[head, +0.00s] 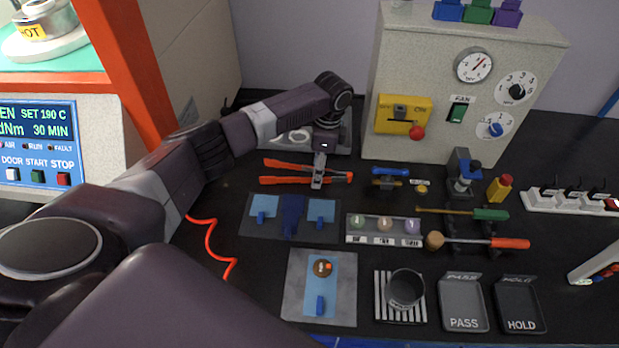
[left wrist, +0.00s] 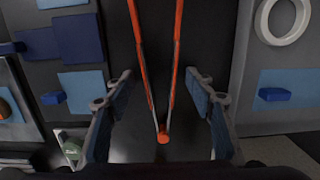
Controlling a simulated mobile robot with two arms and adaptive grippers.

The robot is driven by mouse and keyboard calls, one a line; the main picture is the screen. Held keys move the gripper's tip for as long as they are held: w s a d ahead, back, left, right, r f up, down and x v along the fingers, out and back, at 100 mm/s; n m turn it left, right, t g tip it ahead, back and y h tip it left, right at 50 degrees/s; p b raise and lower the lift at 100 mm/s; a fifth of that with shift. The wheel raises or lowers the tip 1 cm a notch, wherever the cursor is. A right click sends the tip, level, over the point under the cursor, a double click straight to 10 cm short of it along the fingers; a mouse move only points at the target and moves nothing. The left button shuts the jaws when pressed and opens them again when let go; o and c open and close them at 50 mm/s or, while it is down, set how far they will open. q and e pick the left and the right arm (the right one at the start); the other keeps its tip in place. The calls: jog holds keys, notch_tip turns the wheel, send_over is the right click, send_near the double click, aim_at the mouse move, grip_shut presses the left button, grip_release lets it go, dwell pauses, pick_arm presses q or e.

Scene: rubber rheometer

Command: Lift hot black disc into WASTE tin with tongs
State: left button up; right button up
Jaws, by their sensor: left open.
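The tongs (head: 279,180) have orange arms and lie on the black bench, pointing left to right. My left gripper (head: 317,182) is above them, pointing down. In the left wrist view the gripper (left wrist: 159,92) is open, with the orange tongs (left wrist: 139,45) running between its two fingers, not gripped. A dark grey round tin (head: 405,288) stands on a striped mat; I can read no WASTE label on it. I cannot make out a hot black disc. My right gripper is not in view.
PASS (head: 463,305) and HOLD (head: 520,305) trays sit at the front right. A small brown disc (head: 321,268) lies on a blue sheet. Tools with green and orange handles (head: 510,243) lie at right. A control box (head: 455,70) stands behind. An instrument (head: 40,130) is at left.

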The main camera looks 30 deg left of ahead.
pick_arm(q)
jog(key=shift+f, duration=0.35)
jog(key=c, duration=0.7)
jog(key=shift+r, duration=0.1)
notch_tip(320, 180, up, 12)
jog(key=p, duration=1.2)
